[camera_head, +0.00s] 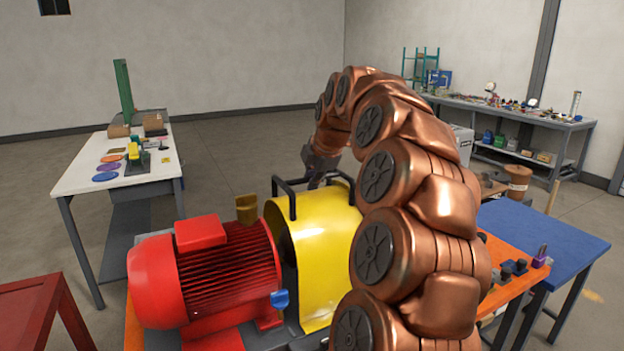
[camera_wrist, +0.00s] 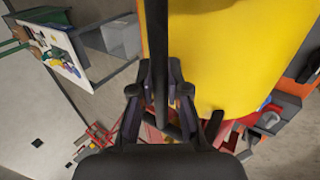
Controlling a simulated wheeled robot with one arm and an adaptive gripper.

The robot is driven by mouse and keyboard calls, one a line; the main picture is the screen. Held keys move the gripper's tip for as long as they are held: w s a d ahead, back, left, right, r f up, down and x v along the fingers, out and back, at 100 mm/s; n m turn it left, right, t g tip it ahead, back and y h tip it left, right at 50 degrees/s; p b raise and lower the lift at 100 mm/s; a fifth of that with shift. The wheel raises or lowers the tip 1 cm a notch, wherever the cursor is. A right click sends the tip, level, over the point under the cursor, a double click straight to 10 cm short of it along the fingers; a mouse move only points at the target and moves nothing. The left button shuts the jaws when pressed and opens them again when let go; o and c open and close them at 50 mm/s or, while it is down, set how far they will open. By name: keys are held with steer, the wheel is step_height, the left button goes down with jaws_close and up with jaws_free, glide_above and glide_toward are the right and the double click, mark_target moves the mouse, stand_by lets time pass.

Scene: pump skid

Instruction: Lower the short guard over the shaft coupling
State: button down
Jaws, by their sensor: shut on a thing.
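The guard (camera_head: 318,240) is a yellow arched cover with a black handle (camera_head: 293,200) on top. It stands just right of the red motor (camera_head: 205,265) in the head view. My gripper (camera_head: 318,183) is shut on the handle's bar from above. In the wrist view the gripper (camera_wrist: 160,75) has its fingers around the dark handle bar (camera_wrist: 156,30), with the yellow guard (camera_wrist: 225,50) beside and beneath it. The shaft coupling is hidden. I cannot tell whether the guard rests on the base or hangs above it.
The orange skid bed (camera_head: 515,268) extends right, near a blue table (camera_head: 555,235). A white table (camera_head: 80,185) stands left. My copper arm covers the guard's right side.

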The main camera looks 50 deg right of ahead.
steer(key=shift+s+f+b, duration=0.1)
steer(key=shift+f+b, duration=0.15)
steer(key=shift+b, duration=0.1)
stand_by(0.4)
steer(key=c, duration=1.1)
jaws_free()
steer(key=shift+a, duration=0.1)
steer(key=shift+f, duration=0.1)
steer(key=v, duration=1.2)
